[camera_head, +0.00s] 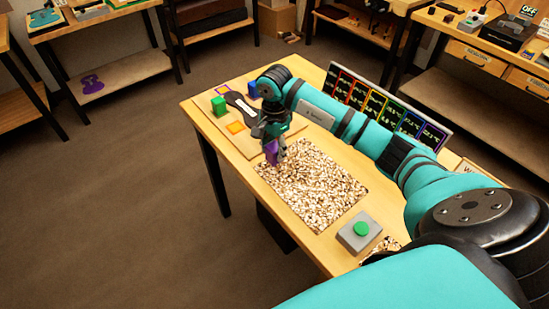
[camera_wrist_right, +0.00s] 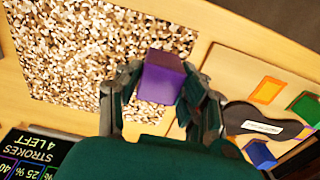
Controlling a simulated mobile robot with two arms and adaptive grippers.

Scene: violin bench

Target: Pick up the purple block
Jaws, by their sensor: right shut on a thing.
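The purple block (camera_wrist_right: 163,77) sits between the two fingers of my right gripper (camera_wrist_right: 152,88) in the right wrist view. The gripper is shut on it. In the head view the purple block (camera_head: 271,152) shows below my right gripper (camera_head: 274,146), over the left end of the speckled wood-chip patch (camera_head: 315,188). The fingers partly cover it there. Whether its base touches the table surface cannot be told. My left gripper is not in view.
A wooden board (camera_head: 213,127) at the table's far left carries a green block (camera_head: 218,106), a blue block (camera_head: 252,90), a dark violin-shaped piece (camera_head: 240,105) and an orange square (camera_head: 236,127). A green button box (camera_head: 360,232) stands near the front. A display panel (camera_head: 385,107) lines the back edge.

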